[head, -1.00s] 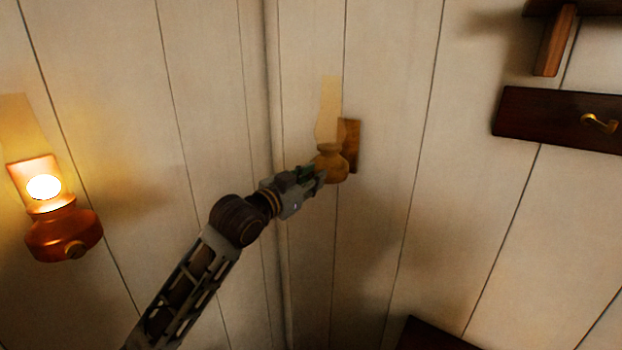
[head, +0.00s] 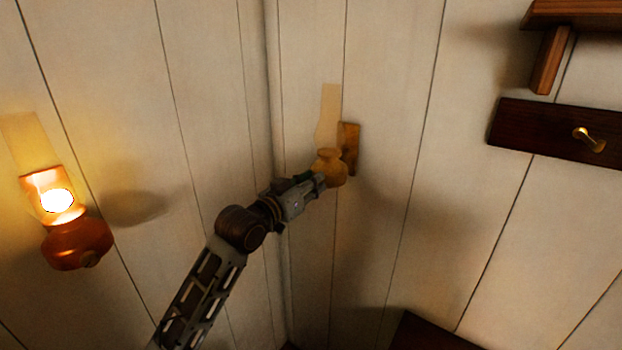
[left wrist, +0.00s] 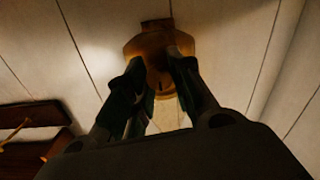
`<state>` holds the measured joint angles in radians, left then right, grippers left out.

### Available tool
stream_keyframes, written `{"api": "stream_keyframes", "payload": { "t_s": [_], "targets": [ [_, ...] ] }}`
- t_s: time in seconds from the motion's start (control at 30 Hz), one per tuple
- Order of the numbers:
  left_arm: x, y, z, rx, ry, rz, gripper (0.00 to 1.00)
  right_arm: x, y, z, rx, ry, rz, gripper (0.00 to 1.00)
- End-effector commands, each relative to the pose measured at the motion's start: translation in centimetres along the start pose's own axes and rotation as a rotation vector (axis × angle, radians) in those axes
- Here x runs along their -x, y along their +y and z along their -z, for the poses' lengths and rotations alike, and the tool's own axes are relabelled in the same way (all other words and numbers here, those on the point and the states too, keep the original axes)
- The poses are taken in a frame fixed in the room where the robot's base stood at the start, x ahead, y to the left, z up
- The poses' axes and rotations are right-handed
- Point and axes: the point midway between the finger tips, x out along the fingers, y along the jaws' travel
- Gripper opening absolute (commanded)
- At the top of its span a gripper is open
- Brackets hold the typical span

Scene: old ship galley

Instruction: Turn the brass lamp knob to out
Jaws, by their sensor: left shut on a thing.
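The brass lamp (head: 331,168) hangs on a small wooden wall bracket near the corner, with a tall pale glass chimney above its round body. No flame or glow shows in its chimney. My left gripper (head: 319,181) reaches up to the lower left front of the lamp body, shut on the lamp's knob. In the left wrist view the two dark fingers (left wrist: 158,66) meet the front of the lamp (left wrist: 150,45). The knob itself is mostly hidden between the fingers, so its turn position cannot be read. My right gripper is not in view.
A lit copper-coloured lamp (head: 77,242) with its own knob is on the left wall. A dark board with a brass hook (head: 590,139) and a wooden shelf (head: 570,14) are at the upper right. Dark wood (head: 430,332) shows at the bottom.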

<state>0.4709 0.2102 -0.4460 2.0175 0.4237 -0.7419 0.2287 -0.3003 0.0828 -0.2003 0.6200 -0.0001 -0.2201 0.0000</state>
Motion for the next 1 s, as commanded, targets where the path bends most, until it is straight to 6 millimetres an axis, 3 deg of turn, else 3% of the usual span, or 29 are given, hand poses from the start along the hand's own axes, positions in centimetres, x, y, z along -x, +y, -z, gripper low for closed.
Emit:
{"api": "stream_keyframes", "payload": {
  "t_s": [0.47, 0.5, 0.67, 1.0],
  "targets": [
    [0.04, -0.03, 0.27, 0.051, 0.006, 0.0, 0.0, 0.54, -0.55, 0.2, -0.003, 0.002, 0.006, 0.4],
    [0.04, -0.03, 0.27, 0.05, 0.006, 0.0, 0.26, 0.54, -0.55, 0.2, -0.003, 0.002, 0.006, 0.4],
    [0.03, -0.03, 0.19, 0.05, 0.004, 0.0, 0.46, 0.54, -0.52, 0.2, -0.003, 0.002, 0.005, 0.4],
    [0.06, -0.03, 0.08, 0.05, 0.002, 0.001, 0.46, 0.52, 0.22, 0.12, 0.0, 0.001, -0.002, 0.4]
  ]
}}
